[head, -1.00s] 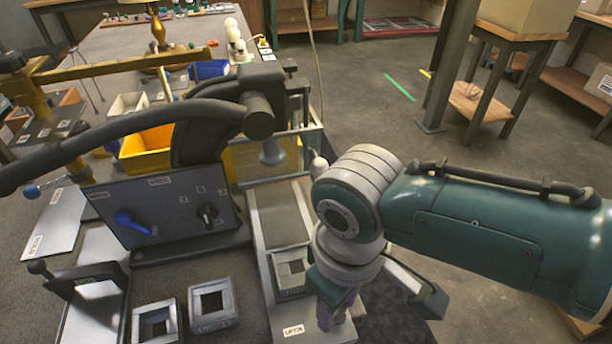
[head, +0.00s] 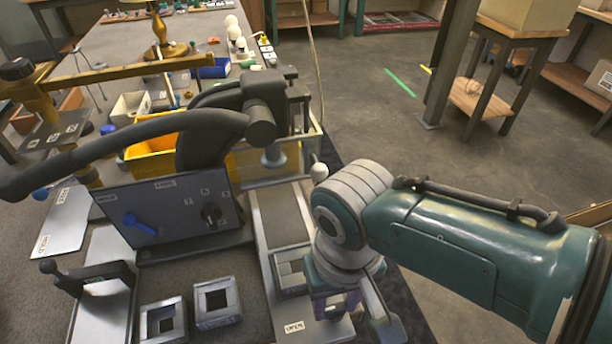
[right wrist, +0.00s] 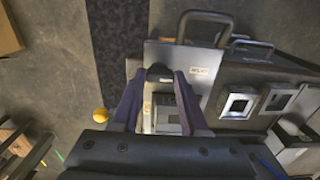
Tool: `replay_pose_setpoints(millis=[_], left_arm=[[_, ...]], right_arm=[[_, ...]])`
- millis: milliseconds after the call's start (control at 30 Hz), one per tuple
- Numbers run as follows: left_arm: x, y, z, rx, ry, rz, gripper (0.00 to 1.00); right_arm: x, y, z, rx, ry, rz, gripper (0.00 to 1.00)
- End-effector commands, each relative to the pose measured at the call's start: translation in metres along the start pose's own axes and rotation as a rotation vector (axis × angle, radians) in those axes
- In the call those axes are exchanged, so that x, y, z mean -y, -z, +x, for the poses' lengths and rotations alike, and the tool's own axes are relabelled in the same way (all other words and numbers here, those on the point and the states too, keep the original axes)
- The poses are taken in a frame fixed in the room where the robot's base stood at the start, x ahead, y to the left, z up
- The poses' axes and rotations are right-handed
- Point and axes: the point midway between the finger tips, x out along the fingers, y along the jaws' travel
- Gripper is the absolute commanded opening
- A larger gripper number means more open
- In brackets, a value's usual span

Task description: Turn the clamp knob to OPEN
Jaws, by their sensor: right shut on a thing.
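My right gripper (head: 335,308) points down at the right end of the bench fixture, beside the grey plate with an OPEN label (head: 294,327). In the right wrist view its two purple fingers (right wrist: 160,78) are closed on the sides of a small black knob (right wrist: 160,71), which appears to be the clamp knob. In the head view the gripper and wrist hide this knob. Its pointing direction cannot be made out. My left gripper is not in view.
A dark slanted panel (head: 165,208) with a blue lever (head: 139,224) and a black dial (head: 211,214) stands left of my right arm. Square grey frames (head: 217,302) sit in front of it. A yellow bin (head: 152,150) is behind. Open floor lies right.

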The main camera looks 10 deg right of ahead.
Motion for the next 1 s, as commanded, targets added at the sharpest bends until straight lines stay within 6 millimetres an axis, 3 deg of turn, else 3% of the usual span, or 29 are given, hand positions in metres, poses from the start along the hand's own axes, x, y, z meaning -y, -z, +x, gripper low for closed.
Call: replay_pose_setpoints(millis=[333, 367, 600, 867, 1000], left_arm=[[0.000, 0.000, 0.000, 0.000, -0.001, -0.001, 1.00], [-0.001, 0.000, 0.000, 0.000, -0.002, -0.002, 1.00], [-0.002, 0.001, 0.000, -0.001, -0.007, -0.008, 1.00], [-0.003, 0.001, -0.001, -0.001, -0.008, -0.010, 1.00], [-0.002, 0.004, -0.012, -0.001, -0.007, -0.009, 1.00]], right_arm=[[0.000, 0.001, 0.000, -0.001, 0.002, 0.006, 0.00], [0.000, 0.001, 0.000, -0.001, 0.002, 0.006, 0.46], [0.000, 0.001, 0.000, -0.001, 0.001, 0.004, 0.73], [0.000, 0.000, -0.002, -0.001, 0.001, 0.003, 0.74], [0.000, 0.001, -0.018, -0.003, 0.001, 0.003, 0.74]])
